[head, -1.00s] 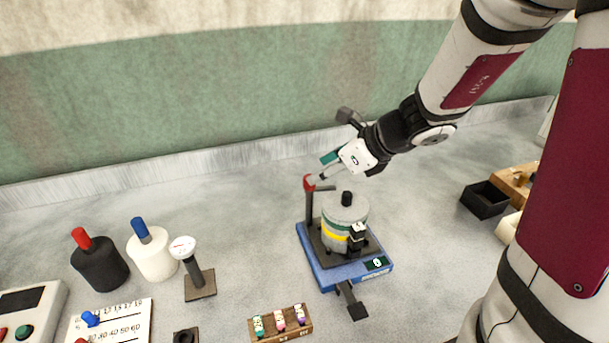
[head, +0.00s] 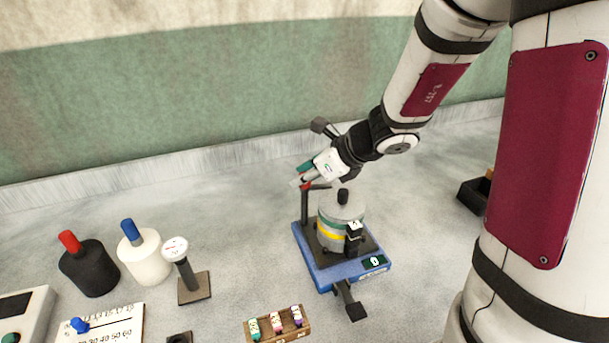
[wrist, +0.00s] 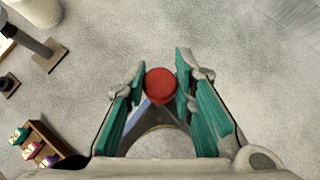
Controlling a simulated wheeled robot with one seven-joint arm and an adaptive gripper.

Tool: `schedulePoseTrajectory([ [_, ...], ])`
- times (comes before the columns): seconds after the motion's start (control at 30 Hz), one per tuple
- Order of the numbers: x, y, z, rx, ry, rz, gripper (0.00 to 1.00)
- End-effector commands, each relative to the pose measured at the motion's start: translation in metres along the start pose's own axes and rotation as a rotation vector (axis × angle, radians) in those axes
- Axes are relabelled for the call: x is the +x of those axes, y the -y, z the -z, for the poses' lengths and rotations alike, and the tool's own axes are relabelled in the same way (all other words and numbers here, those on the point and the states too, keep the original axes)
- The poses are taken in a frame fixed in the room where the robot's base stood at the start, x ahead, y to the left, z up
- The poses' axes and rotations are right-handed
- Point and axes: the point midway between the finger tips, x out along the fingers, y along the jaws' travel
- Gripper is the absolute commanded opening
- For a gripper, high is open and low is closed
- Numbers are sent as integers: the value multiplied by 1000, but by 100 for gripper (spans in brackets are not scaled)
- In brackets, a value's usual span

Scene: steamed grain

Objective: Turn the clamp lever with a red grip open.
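The clamp lever's red grip (head: 306,186) tops a dark upright post, with a dark lever arm running right from it toward the grey cylinder (head: 341,212). The clamp stands on a blue base (head: 322,276). My gripper (head: 302,181) is at the grip, angled down from the upper right, and partly hides it. In the wrist view the round red grip (wrist: 160,85) lies between the teal-padded fingers (wrist: 160,68). The right finger is very close to it or touching. A narrow gap seems to show on the left, so the fingers look open around it.
A black bottle (head: 89,270) and a white bottle (head: 145,260) stand left, beside a round gauge on a stand (head: 190,275). A small wooden rack (head: 263,329) holds little vials in front. A black bin (head: 476,198) is at right. The counter behind the clamp is clear.

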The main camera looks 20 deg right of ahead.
Motion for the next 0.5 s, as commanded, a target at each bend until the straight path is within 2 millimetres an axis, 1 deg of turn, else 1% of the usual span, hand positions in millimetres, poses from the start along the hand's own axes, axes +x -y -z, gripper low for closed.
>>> schedulePoseTrajectory([
  [0.27, 0, 0, 0, -13, 0, -16, 0],
  [0.5, -1, 0, 0, -91, 0, -95, 0],
])
